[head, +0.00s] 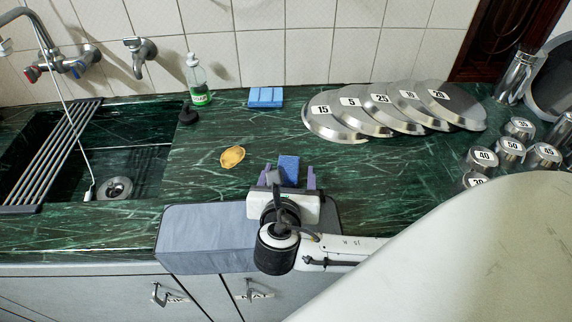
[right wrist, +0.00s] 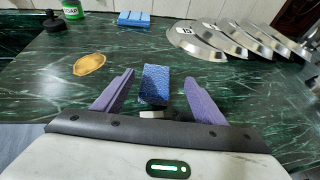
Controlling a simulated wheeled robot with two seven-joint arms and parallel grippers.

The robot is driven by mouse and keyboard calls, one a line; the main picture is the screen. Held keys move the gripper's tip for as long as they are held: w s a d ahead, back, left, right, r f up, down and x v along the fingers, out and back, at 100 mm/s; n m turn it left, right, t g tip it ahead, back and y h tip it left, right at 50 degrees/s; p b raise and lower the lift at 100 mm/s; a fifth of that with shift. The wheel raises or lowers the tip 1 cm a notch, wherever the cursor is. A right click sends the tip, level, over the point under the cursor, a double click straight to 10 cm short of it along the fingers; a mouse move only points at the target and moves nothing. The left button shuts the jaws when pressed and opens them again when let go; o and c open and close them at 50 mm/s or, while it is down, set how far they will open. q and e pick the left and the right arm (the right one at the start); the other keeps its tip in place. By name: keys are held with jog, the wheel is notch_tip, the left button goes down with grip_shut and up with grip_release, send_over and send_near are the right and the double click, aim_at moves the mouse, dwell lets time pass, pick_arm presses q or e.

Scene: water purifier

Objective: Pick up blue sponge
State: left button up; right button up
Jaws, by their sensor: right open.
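A dark blue rectangular sponge (head: 289,166) stands on the green counter near its front edge. In the right wrist view the sponge (right wrist: 155,84) shows between the two purple fingers, with a gap on each side. My right gripper (head: 289,178) is open and points away from me toward the sponge; its fingers (right wrist: 158,88) hold nothing. A second, lighter blue block (head: 265,97) with several sections lies farther back by the tiled wall and also shows in the wrist view (right wrist: 134,19). My left gripper is not in view.
A tan oval piece (head: 232,157) lies left of the sponge. A soap bottle (head: 198,80) and a sink (head: 110,180) are farther left. Numbered metal lids (head: 330,123) and small numbered tins (head: 483,160) stand right. A grey padded piece (head: 205,238) hangs over the counter's front edge.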

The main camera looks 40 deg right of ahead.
aim_at(288, 165)
jog(key=shift+w+d+f, duration=0.2)
jog(key=shift+w, duration=0.05)
jog(key=shift+w+d+f, duration=0.15)
jog(key=shift+w+f, duration=0.05)
jog(key=shift+w, duration=0.1)
jog(key=x, duration=0.3)
jog(key=shift+w+f, duration=0.25)
jog(key=shift+f, duration=0.1)
jog(key=shift+w+d+f, duration=0.2)
jog(key=shift+w+d, duration=0.05)
jog(key=shift+w, duration=0.1)
jog(key=c, duration=1)
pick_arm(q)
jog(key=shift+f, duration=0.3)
pick_arm(e)
jog(key=shift+c, duration=0.6)
